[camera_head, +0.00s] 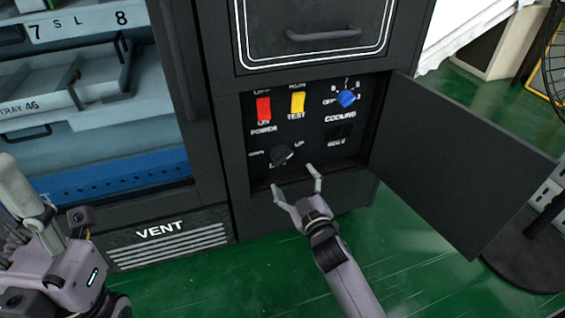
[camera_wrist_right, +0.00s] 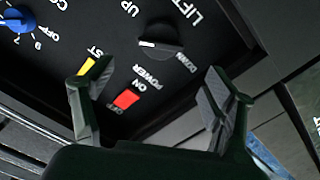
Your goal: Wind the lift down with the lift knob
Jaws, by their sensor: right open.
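The lift knob (camera_head: 282,155) is a black knob low on the control panel, left of the "UP" label in the head view. In the right wrist view the lift knob (camera_wrist_right: 160,40) sits between the words "UP" and "DOWN", under "LIFT", with a small white mark on it. My right gripper (camera_head: 294,178) is open and empty, just below and in front of the knob, apart from it. In the wrist view its two fingers (camera_wrist_right: 151,72) are spread wide, with the knob beyond them. My left gripper (camera_head: 35,215) is at the lower left, partly cut off; its jaw state is unclear.
The panel also has a red power switch (camera_head: 263,108), a yellow test switch (camera_head: 297,102) and a blue cooling knob (camera_head: 346,98). The open panel door (camera_head: 445,160) stands out to the right. A drawer with a handle (camera_head: 323,35) is above. Green floor lies below.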

